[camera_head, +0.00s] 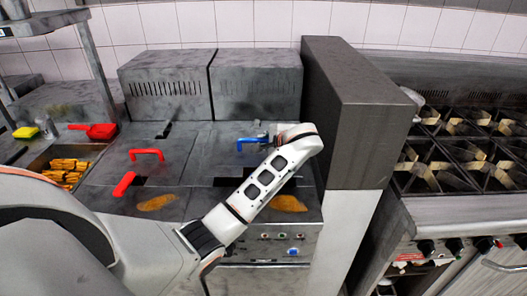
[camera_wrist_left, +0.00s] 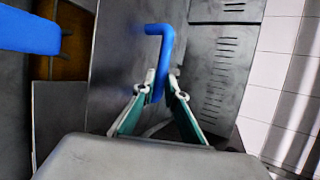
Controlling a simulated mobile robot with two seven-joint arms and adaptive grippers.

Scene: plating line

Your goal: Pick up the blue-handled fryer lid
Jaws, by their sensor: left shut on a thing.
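The blue handle of the fryer lid (camera_head: 248,142) shows at the back of the right-hand fryer, just left of my left gripper (camera_head: 266,137). In the left wrist view, the upright blue bar of the lid handle (camera_wrist_left: 165,45) runs down between the fingertips of my left gripper (camera_wrist_left: 160,88), which is shut on it. The grey lid plate lies behind the handle. I cannot tell whether it is raised from the fryer. My left arm hides part of the right-hand fryer in the head view. My right gripper is not in view.
A red lid handle (camera_head: 147,154) and another red handle (camera_head: 124,184) are on the left-hand fryer. Another thick blue handle (camera_wrist_left: 30,32) shows in the left wrist view. A tall grey partition (camera_head: 365,110) stands right of the fryers, before the burner stove (camera_head: 465,165).

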